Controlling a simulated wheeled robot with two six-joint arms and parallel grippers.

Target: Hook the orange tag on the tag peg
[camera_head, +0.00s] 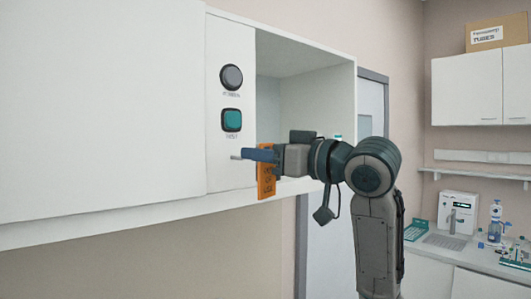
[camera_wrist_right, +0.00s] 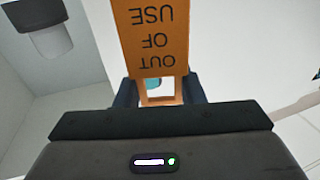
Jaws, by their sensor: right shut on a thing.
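The orange tag (camera_head: 266,182) hangs from my right gripper (camera_head: 261,155), whose fingers are shut on its upper part. In the right wrist view the tag (camera_wrist_right: 152,35) shows the words "OUT OF USE" upside down, and its rectangular opening lies between the fingers. The metal tag peg (camera_head: 236,157) sticks out of the white panel below the teal button, just left of my fingertips. The fingers hide the tag's top edge in the head view, so I cannot tell whether tag and peg touch. My left gripper is not in view.
The white panel (camera_head: 222,105) carries a dark round button (camera_head: 231,77) and a teal square button (camera_head: 231,120). Right of it is an open cabinet compartment (camera_head: 305,100). A counter with a sink (camera_head: 446,241) and lab items stands far right.

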